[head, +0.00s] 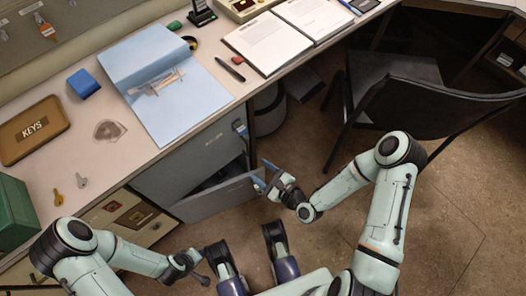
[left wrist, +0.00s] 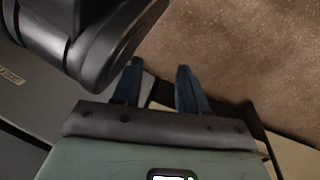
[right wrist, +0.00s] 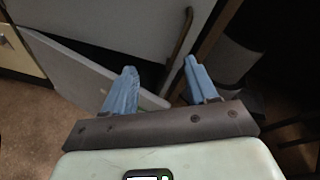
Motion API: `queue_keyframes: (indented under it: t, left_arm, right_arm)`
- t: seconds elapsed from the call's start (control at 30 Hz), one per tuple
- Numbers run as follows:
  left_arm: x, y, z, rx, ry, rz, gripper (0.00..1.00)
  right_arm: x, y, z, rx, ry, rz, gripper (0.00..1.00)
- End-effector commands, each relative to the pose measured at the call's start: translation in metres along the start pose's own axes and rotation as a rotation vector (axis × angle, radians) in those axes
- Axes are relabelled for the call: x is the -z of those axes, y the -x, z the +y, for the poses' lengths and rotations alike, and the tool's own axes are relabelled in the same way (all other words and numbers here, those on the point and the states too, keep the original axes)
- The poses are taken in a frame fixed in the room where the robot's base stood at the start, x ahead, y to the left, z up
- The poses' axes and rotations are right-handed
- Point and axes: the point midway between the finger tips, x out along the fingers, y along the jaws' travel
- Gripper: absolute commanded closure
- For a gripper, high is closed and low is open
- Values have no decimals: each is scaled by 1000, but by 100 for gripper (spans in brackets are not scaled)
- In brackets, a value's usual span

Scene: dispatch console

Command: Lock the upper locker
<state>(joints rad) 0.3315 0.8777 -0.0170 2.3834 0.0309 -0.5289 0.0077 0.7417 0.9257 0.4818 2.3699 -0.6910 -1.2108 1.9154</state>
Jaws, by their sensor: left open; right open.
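The grey upper locker (head: 190,160) is under the desk; its front looks closed, but I cannot tell whether it is locked. My right gripper (head: 264,176) is open and empty, just right of the lower door. My left gripper (head: 203,279) is low at the front left, open, away from the lockers. A brass key (head: 57,197) and a silver key (head: 82,181) lie on the desk.
A brown KEYS box (head: 33,130), a blue folder (head: 180,100) and a green box (head: 14,213) stand on the desk. A black chair (head: 420,105) stands on the right, and a bin (head: 268,108) is under the desk. The floor at front right is clear.

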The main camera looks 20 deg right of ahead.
Motion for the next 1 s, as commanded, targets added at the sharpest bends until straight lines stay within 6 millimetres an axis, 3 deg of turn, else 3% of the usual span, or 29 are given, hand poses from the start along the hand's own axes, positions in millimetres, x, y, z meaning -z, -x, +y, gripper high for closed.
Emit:
queue_keyframes:
  t: [0.1, 0.3, 0.57, 1.0]
  left_arm:
    - [5, 8, 6, -11, -10, 22, 57]
    - [9, 12, 10, -18, -18, 36, 57]
    - [5, 8, 7, -12, -15, 23, 57]
    - [-10, -3, -6, 11, 0, -28, 57]
  right_arm:
    - [-44, 4, -32, 98, -231, -170, 43]
    - [-79, 12, -57, 146, -430, -333, 43]
    - [-85, -2, -61, 145, -447, -349, 43]
    - [-100, -50, -72, 148, -447, -346, 43]
